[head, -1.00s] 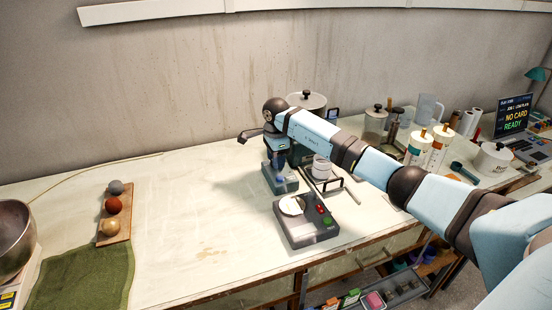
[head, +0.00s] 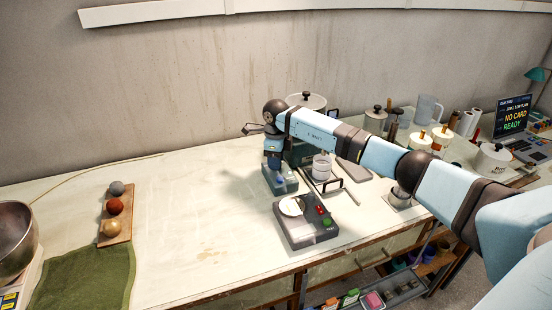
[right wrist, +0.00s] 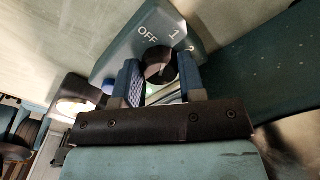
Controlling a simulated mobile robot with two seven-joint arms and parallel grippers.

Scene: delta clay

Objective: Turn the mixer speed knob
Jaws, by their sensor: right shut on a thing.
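The mixer's grey-teal control panel (right wrist: 135,37) shows in the right wrist view with the marks OFF, 1 and a partly hidden 2. Its dark round speed knob (right wrist: 160,65) sits between the two blue finger pads of my right gripper (right wrist: 161,76), which is shut on it. In the head view the mixer base (head: 289,187) stands on the bench with my right gripper (head: 277,174) reaching down to it from above. The knob is hidden there by the gripper. My left gripper is not in view.
A grey box (head: 310,235) with a white dish and red and green buttons stands just in front of the mixer. A wire stand with a white cup (head: 321,167) is to the right. Jars and a pot (head: 493,160) stand further right. The bench's left middle is clear.

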